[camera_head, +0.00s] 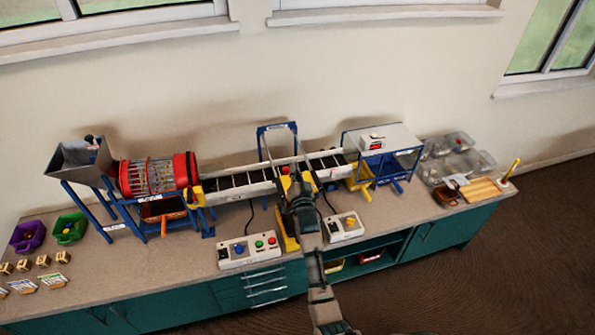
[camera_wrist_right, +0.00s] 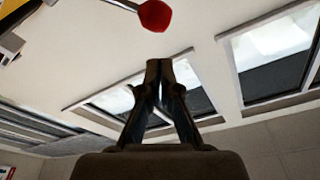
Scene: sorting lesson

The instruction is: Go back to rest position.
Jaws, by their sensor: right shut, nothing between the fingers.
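My right arm comes in from the bottom of the head view and reaches up over the counter's front edge. My right gripper (camera_head: 299,188) is at the middle of the conveyor, close to its yellow parts; whether it touches them I cannot tell. In the right wrist view the gripper (camera_wrist_right: 158,68) has its fingertips together with nothing between them. A red ball-shaped knob on a thin rod (camera_wrist_right: 155,15) shows just beyond the fingertips, apart from them in the picture. My left gripper is not in view.
The counter (camera_head: 150,265) carries a red drum (camera_head: 158,174), a conveyor (camera_head: 240,185), a button box (camera_head: 249,250), a second control box (camera_head: 343,227) and a blue-framed stand (camera_head: 385,150). Purple (camera_head: 28,236) and green (camera_head: 69,228) bins stand left. Clear trays (camera_head: 470,165) stand right. Open floor (camera_head: 500,260) lies front right.

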